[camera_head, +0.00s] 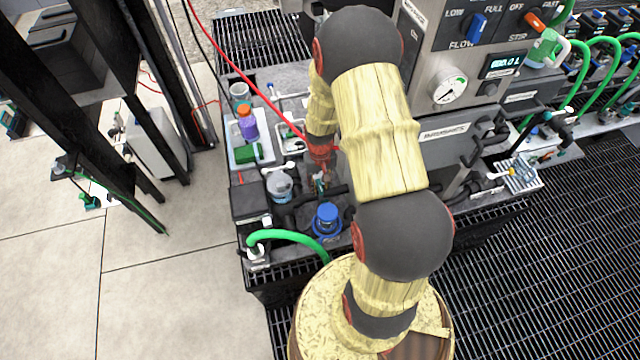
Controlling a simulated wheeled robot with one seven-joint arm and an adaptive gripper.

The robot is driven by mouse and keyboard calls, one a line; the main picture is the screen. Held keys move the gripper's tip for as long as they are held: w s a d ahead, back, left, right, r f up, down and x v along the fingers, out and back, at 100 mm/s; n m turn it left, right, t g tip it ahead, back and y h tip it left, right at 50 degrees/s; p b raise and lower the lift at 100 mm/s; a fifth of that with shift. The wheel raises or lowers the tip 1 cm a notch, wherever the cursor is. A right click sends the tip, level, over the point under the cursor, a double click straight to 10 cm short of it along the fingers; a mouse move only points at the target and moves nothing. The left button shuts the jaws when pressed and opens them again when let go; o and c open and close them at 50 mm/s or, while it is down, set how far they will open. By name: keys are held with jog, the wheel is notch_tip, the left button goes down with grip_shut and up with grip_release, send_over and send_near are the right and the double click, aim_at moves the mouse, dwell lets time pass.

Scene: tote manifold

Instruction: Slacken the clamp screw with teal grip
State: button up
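I cannot make out the clamp screw with teal grip for certain. A small greenish detail shows among the fittings on the bench, just below my wrist, but it is too small to name. My forearm reaches down over the bench, and its red wrist part ends above the crowded fittings. My gripper (320,182) is mostly hidden there and blends with the parts around it. I cannot see whether its fingers are apart or touching anything. A blue-capped fitting (327,216) stands just below it, and a clear container (279,186) is to its left.
A green hose (288,236) curves along the bench's front edge. A tray (240,158) with a purple bottle (247,123) and a green block (249,152) is at left. A red cable (240,72) crosses above. The control panel (465,50) stands behind right.

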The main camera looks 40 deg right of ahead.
aim_at(320, 186)
notch_tip(320, 186, up, 12)
dwell(0.5)
dwell(0.4)
